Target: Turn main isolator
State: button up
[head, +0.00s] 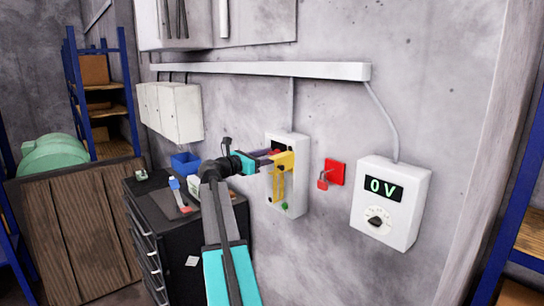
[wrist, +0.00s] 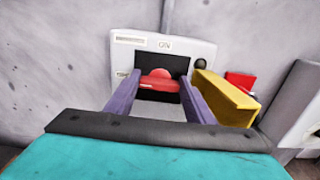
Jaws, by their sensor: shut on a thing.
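The main isolator is a white wall box (head: 287,203) with a red knob in a dark recess. In the wrist view its face (wrist: 120,50) carries an "ON" label above the red knob (wrist: 160,85). My gripper (head: 273,153) reaches the box from the left. Its two purple-grey fingers stand either side of the knob in the wrist view and are shut on it; the exact contact is hard to see. A yellow part (head: 281,183) projects from the box and shows right beside the right finger in the wrist view (wrist: 225,98).
A red plate with a padlock (head: 335,174) hangs right of the isolator. Farther right a white meter box (head: 408,222) reads "0 V". A dark drawer cabinet (head: 172,235) with a blue bin (head: 186,163) and tools stands left, below my arm.

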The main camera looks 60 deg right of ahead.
jog(key=shift+f+m, duration=0.15)
jog(key=shift+m, duration=0.15)
jog(key=shift+s+a+f+m+b, duration=0.1)
jog(key=shift+f+m+b, duration=0.05)
jog(key=shift+m+b, duration=2.45)
jog(key=shift+s+a+f+m+b, duration=0.15)
jog(key=shift+m+b, duration=1.9)
jog(key=shift+m, duration=1.1)
jog(key=shift+s+d+f+m+b, duration=0.1)
jog(key=shift+f+m+b, duration=0.05)
jog(key=shift+m+b, duration=2.45)
jog(key=shift+m, duration=0.35)
jog(key=shift+p, duration=0.3)
jog(key=o, duration=0.6)
jog(key=shift+o, duration=0.9)
jog(key=shift+w+a+r, duration=0.1)
jog(key=shift+r, duration=0.1)
